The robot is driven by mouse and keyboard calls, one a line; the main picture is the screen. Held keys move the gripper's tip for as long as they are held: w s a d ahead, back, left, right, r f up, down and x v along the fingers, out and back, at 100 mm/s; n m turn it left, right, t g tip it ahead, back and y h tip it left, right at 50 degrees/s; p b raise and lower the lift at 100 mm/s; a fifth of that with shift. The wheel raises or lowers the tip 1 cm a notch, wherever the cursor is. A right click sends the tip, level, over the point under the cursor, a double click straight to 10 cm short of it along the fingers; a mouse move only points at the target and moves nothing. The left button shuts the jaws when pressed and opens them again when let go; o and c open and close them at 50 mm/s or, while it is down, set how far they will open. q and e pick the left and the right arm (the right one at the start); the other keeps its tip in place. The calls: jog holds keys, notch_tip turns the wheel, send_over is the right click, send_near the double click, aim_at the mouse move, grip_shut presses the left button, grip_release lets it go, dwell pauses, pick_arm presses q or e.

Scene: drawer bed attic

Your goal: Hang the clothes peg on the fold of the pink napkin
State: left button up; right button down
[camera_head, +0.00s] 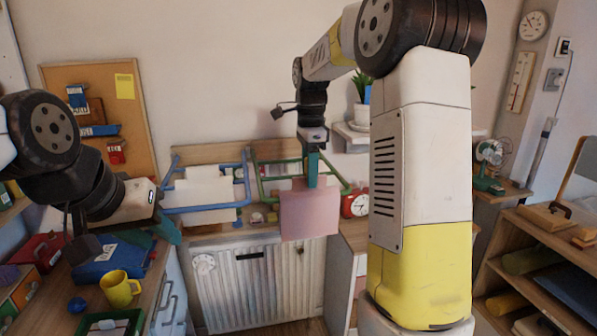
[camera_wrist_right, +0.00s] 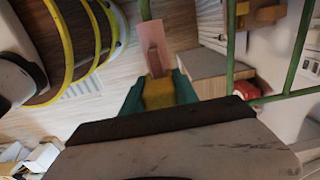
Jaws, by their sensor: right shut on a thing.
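The pink napkin (camera_head: 309,214) hangs over the front of the green rack in the head view. In the right wrist view the napkin (camera_wrist_right: 148,32) is a narrow pink strip just beyond the fingers. My right gripper (camera_head: 313,180) points down at the napkin's top edge. In the right wrist view its teal fingers are shut on a yellow clothes peg (camera_wrist_right: 158,93). The peg's far end points towards the napkin; I cannot tell whether they touch. In the head view the peg is not distinguishable. My left gripper (camera_head: 165,232) is over the left worktop, its opening unclear.
A blue rack (camera_head: 205,209) with pale cloths stands left of the green rack (camera_head: 262,175), above a white radiator (camera_head: 250,285). A red alarm clock (camera_head: 355,204) is close on the right. A yellow mug (camera_head: 118,289) and blue box (camera_head: 100,263) are on the left worktop.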

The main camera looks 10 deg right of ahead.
jog(key=c, duration=0.9)
grip_release()
jog(key=shift+o, duration=0.2)
jog(key=shift+r, duration=0.1)
